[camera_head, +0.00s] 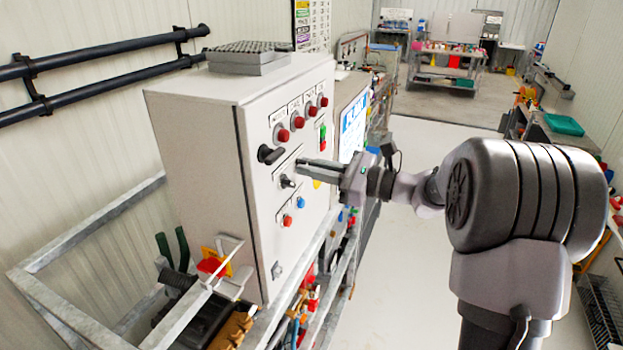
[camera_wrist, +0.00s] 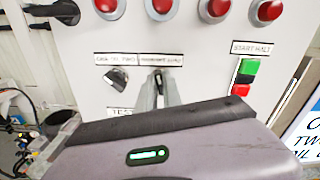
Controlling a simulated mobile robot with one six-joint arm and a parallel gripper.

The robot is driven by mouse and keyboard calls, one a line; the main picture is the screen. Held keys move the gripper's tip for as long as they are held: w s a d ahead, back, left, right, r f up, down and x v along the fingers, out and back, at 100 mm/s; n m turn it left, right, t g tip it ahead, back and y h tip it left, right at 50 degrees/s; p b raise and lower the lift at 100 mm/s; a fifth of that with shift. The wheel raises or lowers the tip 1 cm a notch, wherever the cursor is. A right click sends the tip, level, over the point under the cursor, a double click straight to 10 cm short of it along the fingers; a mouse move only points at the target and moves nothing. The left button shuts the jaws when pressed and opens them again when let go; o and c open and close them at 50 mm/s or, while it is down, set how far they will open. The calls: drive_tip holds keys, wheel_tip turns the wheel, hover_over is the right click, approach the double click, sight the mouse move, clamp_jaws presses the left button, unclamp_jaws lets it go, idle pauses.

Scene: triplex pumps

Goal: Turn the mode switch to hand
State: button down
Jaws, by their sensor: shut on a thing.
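The control cabinet (camera_head: 205,160) has a white front panel with knobs, lamps and buttons. My gripper (camera_head: 302,165) reaches the panel from the right. In the wrist view its fingers (camera_wrist: 158,92) are closed around a small dark rotary switch (camera_wrist: 158,74) under the right one of two labels. The fingers hide most of this switch, so its pointer position cannot be told. A second black and silver rotary switch (camera_wrist: 117,78) sits just left of it, tilted, and also shows in the head view (camera_head: 287,181). The label text is too blurred to read surely.
Red lamps (camera_head: 283,135) run above the switches. A black handle (camera_head: 270,154) is at upper left. Green and red buttons (camera_wrist: 243,78) lie right of my fingers. A metal frame (camera_head: 90,225) stands below left; the aisle floor (camera_head: 400,270) is clear.

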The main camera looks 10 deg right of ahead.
drive_tip(key=n+b, duration=0.2)
drive_tip(key=b, duration=0.1)
drive_tip(key=n+b, duration=0.3)
drive_tip(key=b, duration=0.1)
drive_tip(key=shift+f+n, duration=0.2)
drive_tip(key=shift+n, duration=0.1)
drive_tip(key=shift+r+b, duration=0.1)
drive_tip(key=shift+b, duration=0.3)
drive_tip(key=c, duration=1.5)
unclamp_jaws()
drive_tip(key=p+v, duration=0.1)
drive_tip(key=v, duration=1.6)
drive_tip(key=shift+s, duration=0.2)
